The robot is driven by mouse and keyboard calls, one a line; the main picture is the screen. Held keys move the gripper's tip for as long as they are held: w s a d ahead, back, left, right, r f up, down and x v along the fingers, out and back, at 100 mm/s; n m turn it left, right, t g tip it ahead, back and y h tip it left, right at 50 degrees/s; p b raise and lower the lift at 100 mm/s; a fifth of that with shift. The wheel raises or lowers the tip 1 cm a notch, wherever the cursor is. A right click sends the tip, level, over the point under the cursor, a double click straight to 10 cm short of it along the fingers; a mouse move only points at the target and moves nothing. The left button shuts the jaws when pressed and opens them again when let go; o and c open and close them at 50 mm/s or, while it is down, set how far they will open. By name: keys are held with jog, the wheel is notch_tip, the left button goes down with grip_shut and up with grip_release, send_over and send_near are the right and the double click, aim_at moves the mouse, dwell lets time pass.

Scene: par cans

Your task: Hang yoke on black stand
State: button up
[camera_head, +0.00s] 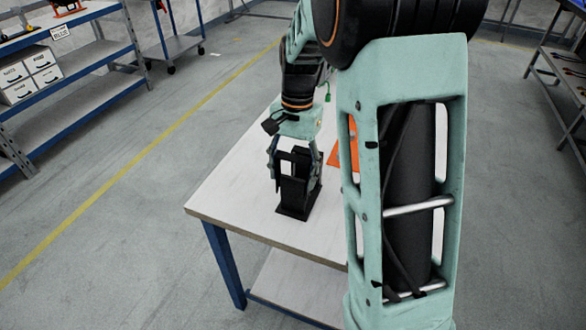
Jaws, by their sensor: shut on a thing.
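The black stand (297,197) stands upright on the white table, near its left part. My gripper (287,155) points down right over the stand, its fingers on either side of a dark frame-shaped piece that I take as the yoke (285,168). My gripper is shut on it. The yoke and the stand are both black and overlap in this view, so I cannot tell whether they touch or where one ends. My arm hides much of the table's right side.
The white table (235,205) has free room to the left and in front of the stand. An orange piece (336,156) lies behind and right of it, partly hidden by my arm. A blue-framed shelf (88,105) with boxes stands left; another rack (555,80) stands right.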

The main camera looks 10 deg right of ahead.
jog(key=shift+f+b, duration=1.45)
jog(key=shift+f, duration=1.4)
jog(key=shift+f, duration=0.2)
jog(key=o, duration=0.9)
jog(key=o, duration=0.5)
jog(key=shift+r, duration=0.15)
jog(key=r, duration=0.7)
jog(key=w+r, duration=0.1)
jog(key=r, duration=0.3)
jog(key=shift+d+r, duration=0.35)
jog(key=shift+d, duration=0.05)
